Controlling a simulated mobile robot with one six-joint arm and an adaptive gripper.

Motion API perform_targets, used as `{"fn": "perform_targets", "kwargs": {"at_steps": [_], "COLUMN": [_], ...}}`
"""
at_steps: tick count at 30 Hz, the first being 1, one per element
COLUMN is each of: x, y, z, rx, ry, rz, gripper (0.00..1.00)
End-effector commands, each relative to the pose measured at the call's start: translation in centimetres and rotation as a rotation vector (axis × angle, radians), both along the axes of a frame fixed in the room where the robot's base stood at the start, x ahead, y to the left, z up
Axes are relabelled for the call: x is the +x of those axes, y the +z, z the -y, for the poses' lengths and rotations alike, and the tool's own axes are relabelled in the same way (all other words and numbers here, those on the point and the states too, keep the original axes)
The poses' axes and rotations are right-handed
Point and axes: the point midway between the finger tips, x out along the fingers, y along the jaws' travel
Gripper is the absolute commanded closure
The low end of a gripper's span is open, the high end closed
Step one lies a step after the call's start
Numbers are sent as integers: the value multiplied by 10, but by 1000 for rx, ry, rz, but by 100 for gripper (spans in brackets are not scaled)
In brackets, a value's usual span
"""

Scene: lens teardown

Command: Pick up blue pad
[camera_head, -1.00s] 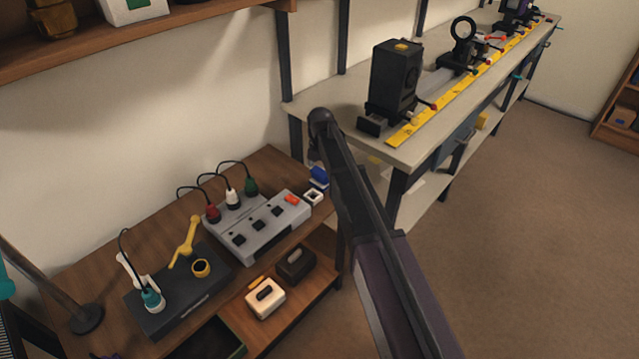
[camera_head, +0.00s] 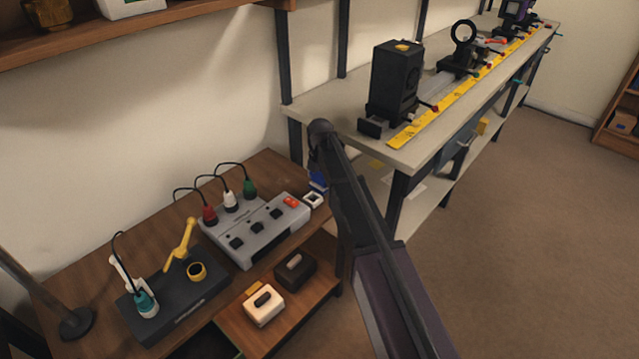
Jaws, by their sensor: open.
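A small blue thing (camera_head: 318,178), which looks like the blue pad, lies at the far right end of the wooden table, by the grey box. My dark arm runs up from the lower right and covers part of its right side. A small white square piece with a dark middle (camera_head: 313,200) sits just in front of it. My arm's far joint is above and close to the blue thing in the picture. My gripper's fingers do not show; the arm hides whatever is behind it.
The grey box (camera_head: 258,232) with black switches and red, white and green plugs stands left of the blue thing. A dark box (camera_head: 185,312) with a yellow ring is further left. A lower shelf holds white and dark blocks. A bench (camera_head: 350,105) with optics stands behind right.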

Motion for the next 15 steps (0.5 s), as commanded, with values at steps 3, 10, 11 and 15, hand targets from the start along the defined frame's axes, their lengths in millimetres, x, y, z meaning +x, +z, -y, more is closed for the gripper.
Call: {"fn": "perform_targets", "kwargs": {"at_steps": [3,10,11,15], "x": [0,0,0,0], "y": [0,0,0,0], "z": [0,0,0,0], "rx": [0,0,0,0], "ry": [0,0,0,0], "rz": [0,0,0,0], "gripper": [0,55,55,63]}}
